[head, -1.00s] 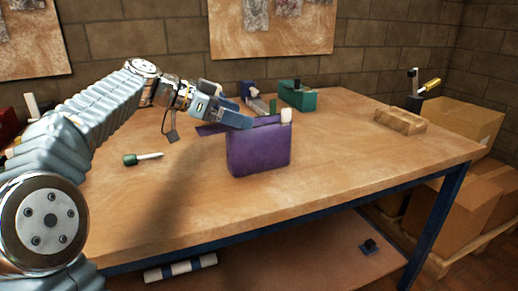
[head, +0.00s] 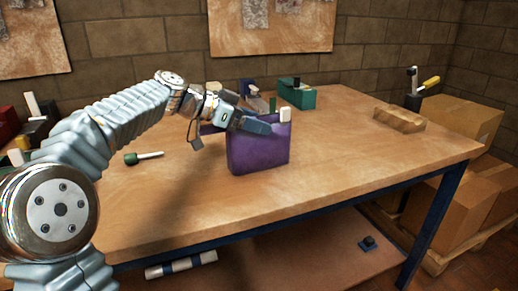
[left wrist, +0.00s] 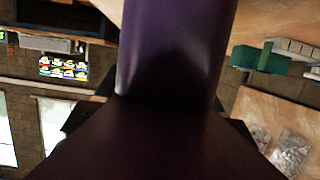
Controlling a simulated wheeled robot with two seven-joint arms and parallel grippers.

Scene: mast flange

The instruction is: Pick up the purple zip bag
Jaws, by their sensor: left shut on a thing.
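The purple zip bag (head: 258,154) stands upright on the wooden table, near its middle. My left gripper (head: 264,127) reaches in from the left at the bag's top edge and is shut on it. The bag's base looks to be on the tabletop. In the left wrist view the purple bag (left wrist: 172,50) fills the middle and hides most of the fingers. My right gripper is not in view.
A white-topped item (head: 285,115) shows at the bag's top right. A green box (head: 298,98) stands behind. A green-handled tool (head: 143,157) lies left. A wooden block (head: 399,119) sits right. The table (head: 350,175) is clear in front and right of the bag.

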